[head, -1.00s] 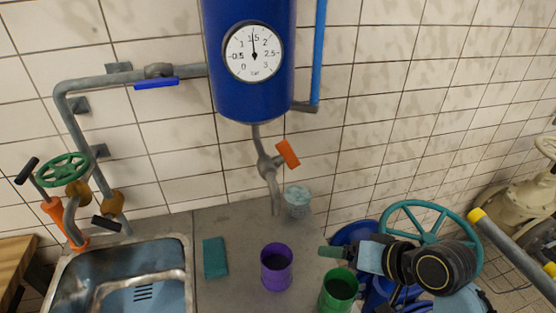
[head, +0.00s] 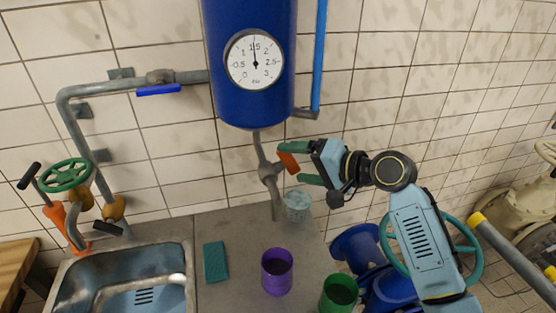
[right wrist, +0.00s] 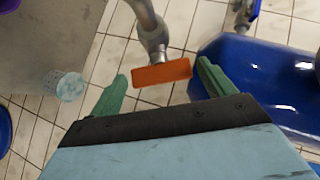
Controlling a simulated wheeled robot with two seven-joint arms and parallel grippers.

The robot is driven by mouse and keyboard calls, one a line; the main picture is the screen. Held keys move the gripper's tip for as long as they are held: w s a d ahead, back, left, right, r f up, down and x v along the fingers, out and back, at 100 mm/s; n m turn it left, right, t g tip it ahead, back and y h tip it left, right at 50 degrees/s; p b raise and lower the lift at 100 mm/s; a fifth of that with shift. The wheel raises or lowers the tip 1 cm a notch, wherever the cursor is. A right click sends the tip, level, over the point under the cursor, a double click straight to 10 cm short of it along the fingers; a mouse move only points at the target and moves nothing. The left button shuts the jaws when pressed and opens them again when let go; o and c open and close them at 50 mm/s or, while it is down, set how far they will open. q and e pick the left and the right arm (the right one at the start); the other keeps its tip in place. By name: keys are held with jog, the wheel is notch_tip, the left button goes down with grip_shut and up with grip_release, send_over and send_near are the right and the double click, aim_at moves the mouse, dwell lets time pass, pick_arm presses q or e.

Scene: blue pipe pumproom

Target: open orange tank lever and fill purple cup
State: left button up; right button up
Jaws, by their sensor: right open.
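The orange lever (head: 288,161) sits on the pipe under the blue tank (head: 250,100). My right gripper (head: 294,163) is open at the lever, one green finger above it and one below. In the right wrist view the orange lever (right wrist: 162,74) lies between the two open fingers, with a gap on each side. The purple cup (head: 277,272) stands upright on the counter, in front of and slightly right of the tank's outlet pipe. My left gripper is not in view.
A green cup (head: 338,294) stands right of the purple cup. A patterned light-blue cup (head: 297,205) is just below my right gripper. A teal sponge (head: 215,262) lies by the sink (head: 125,275). A blue-handled valve (head: 157,90) is on the left pipe.

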aim_at(289, 163)
jog(key=x, duration=0.6)
